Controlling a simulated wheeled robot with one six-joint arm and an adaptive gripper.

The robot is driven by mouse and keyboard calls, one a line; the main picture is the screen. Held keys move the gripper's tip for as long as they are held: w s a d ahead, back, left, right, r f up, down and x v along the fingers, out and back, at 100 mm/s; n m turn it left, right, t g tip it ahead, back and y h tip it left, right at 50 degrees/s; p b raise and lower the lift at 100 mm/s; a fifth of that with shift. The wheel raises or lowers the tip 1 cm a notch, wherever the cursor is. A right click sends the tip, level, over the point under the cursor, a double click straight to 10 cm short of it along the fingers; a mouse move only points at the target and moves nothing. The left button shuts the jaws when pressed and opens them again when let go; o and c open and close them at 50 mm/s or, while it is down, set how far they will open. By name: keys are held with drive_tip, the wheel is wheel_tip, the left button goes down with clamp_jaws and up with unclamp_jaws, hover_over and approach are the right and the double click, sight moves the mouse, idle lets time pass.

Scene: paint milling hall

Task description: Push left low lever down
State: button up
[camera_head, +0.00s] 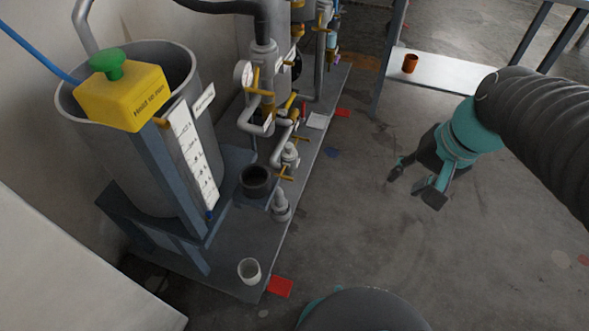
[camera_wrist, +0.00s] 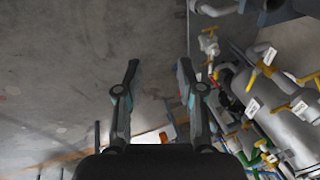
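Several yellow levers sit on the grey pipes and valves at the machine on the left. A low yellow lever (camera_head: 285,177) is beside a small valve near the dark cup. Another yellow lever (camera_head: 252,103) is higher, on the left pipe. I cannot tell for certain which one is the left low lever. My gripper (camera_head: 413,187) hangs over open floor to the right of the valves, clear of every lever. Its two fingers are apart and empty, as the wrist view (camera_wrist: 160,66) also shows. In that view yellow handles (camera_wrist: 257,72) are at the right.
A grey tank (camera_head: 130,165) carries a yellow box with a green button (camera_head: 106,64). A dark cup (camera_head: 256,181) and a white cup (camera_head: 249,271) stand by the machine. A white shelf (camera_head: 440,74) holding an orange cup (camera_head: 410,63) is behind. Floor around my gripper is clear.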

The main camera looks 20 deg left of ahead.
drive_tip(key=w+a+f+m+g+y+b, duration=0.1)
drive_tip(key=w+a+f+m+g+y, duration=0.25)
drive_tip(key=w+a+f, duration=0.4)
drive_tip(key=w+a+f+m+g+y+b, duration=0.2)
drive_tip(key=w+a+f+m+y, duration=0.3)
drive_tip(key=w+f, duration=0.5)
drive_tip(key=m+t+y+b, duration=0.2)
drive_tip(key=m+t+y, duration=0.4)
drive_tip(key=m, duration=0.4)
approach(291, 180)
drive_tip(key=shift+g+y, duration=0.25)
drive_tip(key=shift+g, duration=0.3)
drive_tip(key=a, duration=0.3)
drive_tip(key=w+a, duration=0.1)
drive_tip(key=a, duration=0.2)
drive_tip(key=a+f, duration=0.1)
drive_tip(key=a, duration=0.3)
drive_tip(key=shift+w, duration=0.4)
drive_tip(key=shift+r, duration=0.1)
clamp_jaws()
